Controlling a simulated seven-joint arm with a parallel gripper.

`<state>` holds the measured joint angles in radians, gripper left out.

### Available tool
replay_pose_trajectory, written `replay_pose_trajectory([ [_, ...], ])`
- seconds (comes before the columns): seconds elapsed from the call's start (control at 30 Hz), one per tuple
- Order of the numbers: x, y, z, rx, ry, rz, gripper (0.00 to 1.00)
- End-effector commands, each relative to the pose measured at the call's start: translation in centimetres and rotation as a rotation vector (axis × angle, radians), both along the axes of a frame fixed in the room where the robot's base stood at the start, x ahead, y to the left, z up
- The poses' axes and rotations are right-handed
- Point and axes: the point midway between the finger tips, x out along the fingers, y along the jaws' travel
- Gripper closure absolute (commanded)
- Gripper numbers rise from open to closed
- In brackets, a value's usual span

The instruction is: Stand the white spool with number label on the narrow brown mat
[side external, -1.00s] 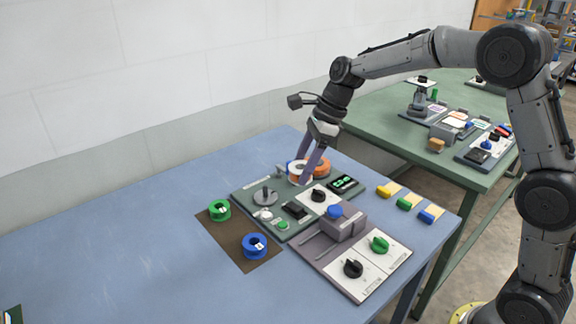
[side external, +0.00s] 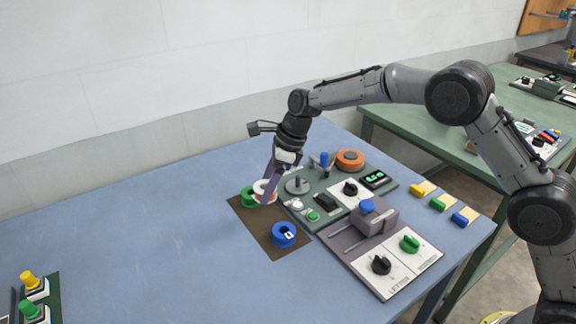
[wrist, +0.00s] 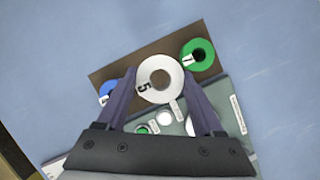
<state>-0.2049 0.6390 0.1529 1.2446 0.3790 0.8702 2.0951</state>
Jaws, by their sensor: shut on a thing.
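The white spool (wrist: 160,97) has a dark 5 on its label and is gripped between the two fingers of my gripper (wrist: 160,73). In the side view the white spool (side external: 262,185) is partly hidden by my gripper (side external: 267,198), close to the green spool. In the wrist view it overlaps the narrow brown mat (wrist: 155,48), between the green and blue spools. I cannot tell whether it touches the mat. The mat (side external: 258,224) lies on the blue table. The green spool (side external: 249,197) and the blue spool (side external: 284,235) stand on it.
A green panel (side external: 330,218) with a post, knobs and a display adjoins the mat's right side. A grey press block (side external: 372,220) stands to the right.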

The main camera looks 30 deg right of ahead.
Motion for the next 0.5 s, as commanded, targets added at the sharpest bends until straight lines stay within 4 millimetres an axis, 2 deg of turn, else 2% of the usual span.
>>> replay_pose_trajectory([
  [0.27,-0.2,0.5,-1.3,0.001,0.000,0.008,0.85],
  [0.5,-0.3,0.4,-3.5,0.001,0.003,0.009,0.85],
])
